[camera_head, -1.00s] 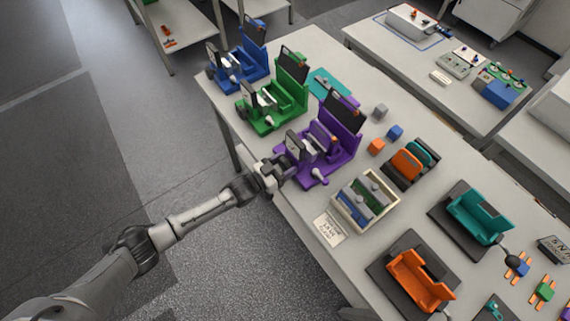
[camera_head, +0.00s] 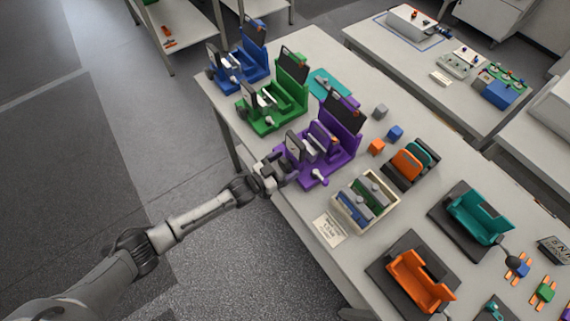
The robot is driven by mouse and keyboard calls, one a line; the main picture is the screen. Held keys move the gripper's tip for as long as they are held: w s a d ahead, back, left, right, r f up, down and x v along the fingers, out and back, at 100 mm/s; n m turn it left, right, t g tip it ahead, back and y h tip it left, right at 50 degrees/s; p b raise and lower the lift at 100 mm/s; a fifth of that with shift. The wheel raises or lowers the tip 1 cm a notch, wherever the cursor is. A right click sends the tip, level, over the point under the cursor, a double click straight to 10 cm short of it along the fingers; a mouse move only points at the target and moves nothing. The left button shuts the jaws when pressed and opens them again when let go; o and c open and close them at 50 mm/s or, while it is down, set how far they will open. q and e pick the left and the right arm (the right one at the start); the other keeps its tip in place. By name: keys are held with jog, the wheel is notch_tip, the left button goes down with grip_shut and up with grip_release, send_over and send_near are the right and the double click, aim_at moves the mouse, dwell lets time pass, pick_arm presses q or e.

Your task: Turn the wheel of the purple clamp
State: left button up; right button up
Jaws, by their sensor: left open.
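The purple clamp (camera_head: 340,152) stands near the left edge of the table, with a dark panel at its back and a grey plate at its front. Its wheel is not clearly visible; the end of the clamp facing my arm is partly covered by my left gripper. My left gripper (camera_head: 285,171) is open at that near end of the clamp, by the table edge. I cannot tell whether its fingers touch the clamp. My right gripper is not in view.
A green clamp (camera_head: 290,92) and a blue clamp (camera_head: 252,60) stand behind the purple one. A cream tray (camera_head: 391,187) with blocks is close on its right. Small orange (camera_head: 377,147) and blue (camera_head: 395,132) cubes lie beyond. Open floor is left of the table.

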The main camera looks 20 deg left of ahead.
pick_arm(q)
jog(key=v, duration=1.3)
jog(key=shift+s, duration=0.25)
jog(key=shift+a, duration=0.15)
dwell(0.5)
